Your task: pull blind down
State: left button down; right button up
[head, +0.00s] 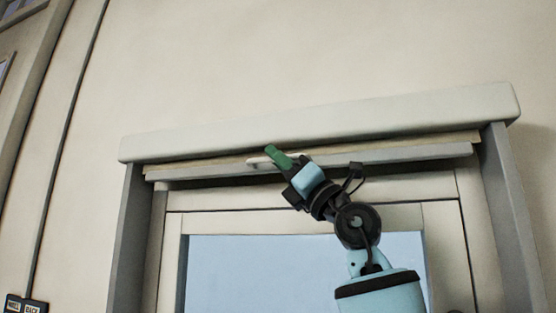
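The blind (400,153) is rolled up under the top of the window frame, showing as a pale bar across its width. A small light handle (260,161) sits on the bar, left of its middle. My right gripper (277,155), with green fingertips, is at the right end of this handle and overlaps it in the picture. Its fingers look close together, but I cannot tell whether they grip the handle. The part of the bar behind the gripper is hidden. My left gripper is out of view.
A cream header (320,122) spans the top of the frame, with grey side jambs (128,230) on the left and right (512,215). The light blue window pane (260,270) is below. A small dark sign (24,305) is at the lower left.

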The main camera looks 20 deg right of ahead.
jog(key=shift+w+a+r, duration=0.1)
jog(key=shift+w+r, duration=0.05)
grip_shut()
